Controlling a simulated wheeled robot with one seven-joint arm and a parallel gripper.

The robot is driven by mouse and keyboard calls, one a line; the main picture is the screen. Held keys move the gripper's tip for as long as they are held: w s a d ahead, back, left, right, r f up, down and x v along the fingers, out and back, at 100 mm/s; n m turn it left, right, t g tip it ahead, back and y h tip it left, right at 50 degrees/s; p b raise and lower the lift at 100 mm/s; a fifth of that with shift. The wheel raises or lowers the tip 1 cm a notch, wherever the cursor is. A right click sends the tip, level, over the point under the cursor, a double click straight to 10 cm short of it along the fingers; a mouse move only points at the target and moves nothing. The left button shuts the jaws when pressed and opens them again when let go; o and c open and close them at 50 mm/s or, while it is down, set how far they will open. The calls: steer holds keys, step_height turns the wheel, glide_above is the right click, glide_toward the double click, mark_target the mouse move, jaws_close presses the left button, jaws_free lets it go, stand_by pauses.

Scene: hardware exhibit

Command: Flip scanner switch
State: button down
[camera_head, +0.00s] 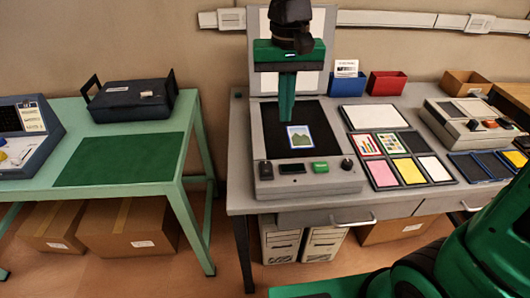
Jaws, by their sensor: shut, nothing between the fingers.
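The scanner (262,176) stands on the grey desk with its pale lid (256,28) upright behind it. A small landscape picture (300,137) lies on its black bed (328,113). The front strip has a round dark knob (266,170) at left, a black display-like block (292,169), a green switch-like piece (320,167) and a small round knob (347,164) at right. The switch's position is too small to tell. My green gripper (287,119) points down in front of the lid, over the bed behind the picture. Its fingers are shut and empty, apart from the front strip.
Right of the scanner lie a tray of coloured cards (414,184) and a grey device (475,134). Blue (345,88) and red (387,84) bins stand behind. At left, a green table (80,113) holds a dark case (132,98); a gap separates it from the desk.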

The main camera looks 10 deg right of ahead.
glide_above(267, 163)
steer(key=shift+a+r, duration=0.1)
steer(key=shift+r, duration=0.05)
step_height(267, 163, down, 14)
stand_by(0.8)
stand_by(0.6)
